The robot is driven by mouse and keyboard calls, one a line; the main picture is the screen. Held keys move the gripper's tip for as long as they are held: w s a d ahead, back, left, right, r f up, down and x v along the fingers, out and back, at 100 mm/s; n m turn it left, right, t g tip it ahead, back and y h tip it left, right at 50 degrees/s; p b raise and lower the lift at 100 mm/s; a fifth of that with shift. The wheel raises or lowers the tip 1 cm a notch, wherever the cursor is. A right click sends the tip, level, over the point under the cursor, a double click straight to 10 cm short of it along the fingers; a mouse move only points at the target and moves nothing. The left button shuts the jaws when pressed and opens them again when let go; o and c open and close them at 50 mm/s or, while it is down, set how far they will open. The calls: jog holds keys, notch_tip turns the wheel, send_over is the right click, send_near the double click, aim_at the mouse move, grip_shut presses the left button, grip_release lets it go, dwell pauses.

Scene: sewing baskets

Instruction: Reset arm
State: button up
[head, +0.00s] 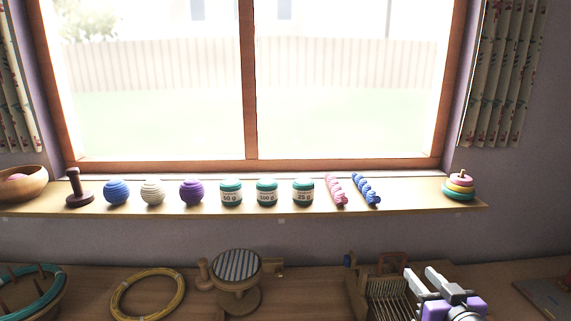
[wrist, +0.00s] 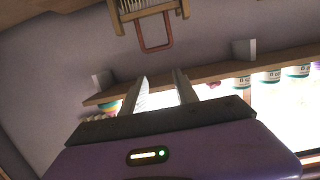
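My gripper (head: 424,274) is over the right part of the wooden table, low in the head view. Its two pale fingers stand apart with nothing visible between them. In the wrist view its purple body fills the bottom and the fingers point up the picture, spread and empty. A slatted wooden rack (head: 385,298) lies just left of my gripper in the head view. It also shows at the top of the wrist view (wrist: 148,11), with a reddish loop handle (wrist: 153,45). Whether my gripper touches the rack cannot be told.
The windowsill (head: 410,200) holds a bowl (head: 24,184), yarn balls (head: 153,193), jars (head: 267,193), twisted skeins (head: 366,190) and stacked rings (head: 460,186). On the table are hoops (head: 147,296), a round striped stand (head: 237,267) and a flat item (head: 545,297) at far right.

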jog(key=s+a+f, duration=0.2)
jog(key=s+a, duration=0.1)
jog(key=s, duration=1.2)
jog(key=s+a+f, duration=0.3)
jog(key=s, duration=1.3)
jog(key=s+a+f+g, duration=0.1)
jog(key=s+a, duration=0.3)
jog(key=s, duration=1.2)
jog(key=shift+s+f, duration=0.15)
jog(key=shift+f, duration=0.6)
